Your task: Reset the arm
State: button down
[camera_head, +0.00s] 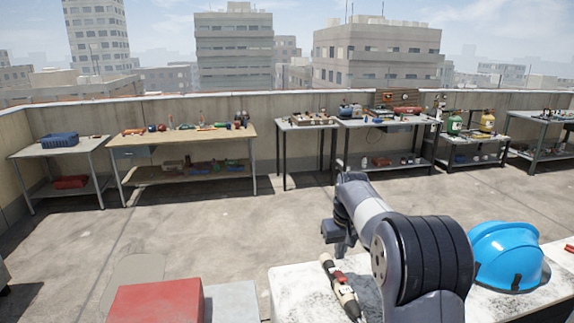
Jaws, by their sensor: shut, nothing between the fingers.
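My arm rises at the lower right in the head view and bends forward over a white, stained worktop (300,294). My gripper (338,247) is a small dark shape at the arm's end, pointing down, shut and empty. It appears above the worktop's far edge. A cream, red and dark hand tool (341,287) lies on the worktop just below and in front of it, apart from it as far as I can tell. My arm hides part of the worktop.
A blue hard hat (507,256) sits right of my arm. A red box (155,302) is at the lower left. A wooden bench (240,134) and several metal tables with tools line the parapet wall (270,107). The concrete floor between is clear.

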aim_at(337, 271)
jog(key=shift+f+b, duration=1.75)
jog(key=shift+f, duration=0.5)
jog(key=shift+r, duration=0.15)
